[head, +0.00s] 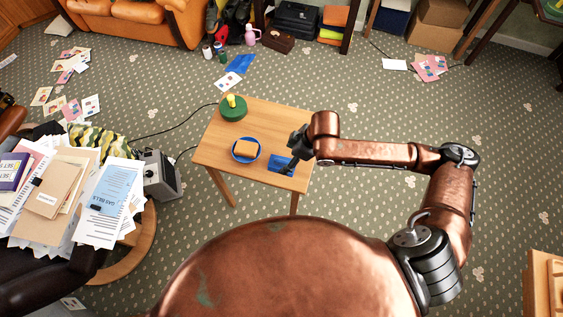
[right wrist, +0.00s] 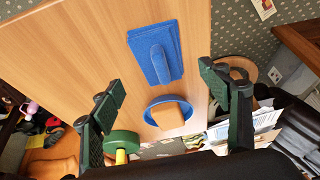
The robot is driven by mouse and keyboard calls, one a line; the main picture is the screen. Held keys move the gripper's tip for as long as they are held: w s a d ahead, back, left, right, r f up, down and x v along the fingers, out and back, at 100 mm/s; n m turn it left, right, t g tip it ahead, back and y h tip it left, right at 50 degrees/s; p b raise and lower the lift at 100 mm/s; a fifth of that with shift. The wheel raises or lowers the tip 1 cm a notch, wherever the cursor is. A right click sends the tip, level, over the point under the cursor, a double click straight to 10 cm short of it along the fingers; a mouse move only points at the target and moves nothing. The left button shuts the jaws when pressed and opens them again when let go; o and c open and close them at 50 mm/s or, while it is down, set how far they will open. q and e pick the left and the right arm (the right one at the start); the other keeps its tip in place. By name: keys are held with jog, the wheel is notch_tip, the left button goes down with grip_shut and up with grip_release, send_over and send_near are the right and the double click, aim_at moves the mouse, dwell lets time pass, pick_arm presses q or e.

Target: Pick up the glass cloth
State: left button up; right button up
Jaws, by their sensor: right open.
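The glass cloth (head: 277,162) is a blue folded cloth lying on the small wooden table (head: 218,150) near its right front corner. In the right wrist view the cloth (right wrist: 173,38) is a flat rectangle with a raised fold along its middle. My right gripper (head: 291,155) is over the table by the cloth and partly covers it in the head view. In the right wrist view the right gripper (right wrist: 165,88) is open, its green-padded fingers wide apart with nothing between the tips. My left gripper is not in view.
A blue plate (head: 234,156) with an orange-brown block (head: 246,148) sits left of the cloth. A green round object with a yellow top (head: 233,112) stands at the table's far left. A grey box-shaped device (head: 160,178) and a paper-covered chair (head: 120,195) are to the left.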

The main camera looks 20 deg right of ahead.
aim_at(282, 161)
jog(key=x, duration=0.2)
jog(key=b+x, duration=0.1)
jog(key=x, duration=0.1)
jog(key=shift+a, duration=0.25)
jog(key=shift+w+a+f+b, duration=0.1)
jog(key=shift+f+b, duration=0.2)
jog(key=shift+b, duration=0.05)
jog(key=shift+c, duration=0.2)
jog(key=c, duration=1.2)
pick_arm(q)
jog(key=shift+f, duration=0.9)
pick_arm(e)
jog(key=shift+c, duration=0.2)
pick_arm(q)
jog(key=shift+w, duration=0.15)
pick_arm(e)
jog(key=shift+r, duration=0.1)
